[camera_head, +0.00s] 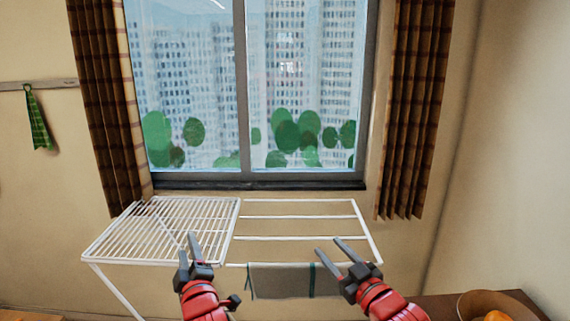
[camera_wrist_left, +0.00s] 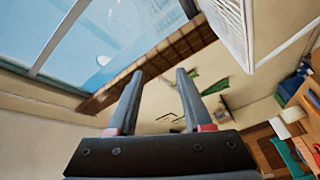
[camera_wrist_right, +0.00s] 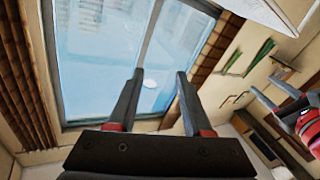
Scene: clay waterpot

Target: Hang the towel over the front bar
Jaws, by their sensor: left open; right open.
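The grey towel (camera_head: 280,283) with dark green stripes near its sides hangs over the front bar (camera_head: 238,265) of the white drying rack, in the right section. My left gripper (camera_head: 190,246) is open and empty, in front of the slatted left section, left of the towel. My right gripper (camera_head: 341,253) is open and empty near the front right corner of the rack, just right of the towel. Neither gripper touches the towel as far as I can see. The wrist views show open fingers of the left gripper (camera_wrist_left: 158,98) and the right gripper (camera_wrist_right: 157,98) with nothing between them.
The white rack (camera_head: 160,228) stands below the window (camera_head: 250,90), with brown curtains (camera_head: 410,110) on both sides. A green checked cloth (camera_head: 38,122) hangs on the left wall. A bowl (camera_head: 472,304) with orange fruit sits on a brown table at the lower right.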

